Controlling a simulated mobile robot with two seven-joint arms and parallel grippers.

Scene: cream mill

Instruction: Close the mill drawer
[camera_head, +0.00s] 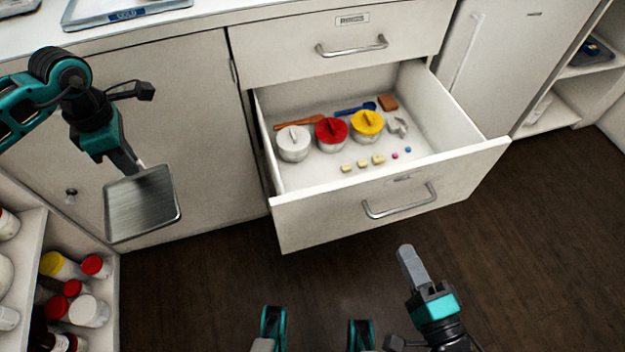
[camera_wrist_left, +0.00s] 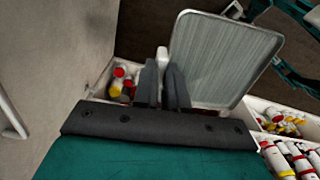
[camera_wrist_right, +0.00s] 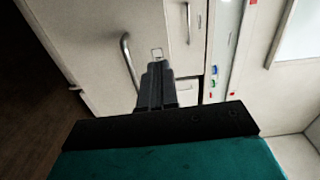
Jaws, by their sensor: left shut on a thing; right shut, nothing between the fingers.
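The open mill drawer (camera_head: 390,210) is pulled well out below a shut drawer, with a metal bar handle (camera_head: 400,201) on its white front. The handle also shows in the right wrist view (camera_wrist_right: 128,60), left of the fingers. My right gripper (camera_head: 407,258) is shut and empty, in front of and below the drawer front, apart from it in the head view. My left gripper (camera_wrist_left: 163,85) is shut on the handle of a flat metal pan (camera_head: 142,205), which hangs in front of the cabinet door left of the drawer.
The drawer holds lidded pots (camera_head: 332,133), small blocks and utensils. The shut upper drawer (camera_head: 340,45) is above it. A shelf of jars (camera_head: 75,290) stands at lower left. A metal-topped scale (camera_head: 120,10) lies on the counter. Dark floor is clear right of the drawer.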

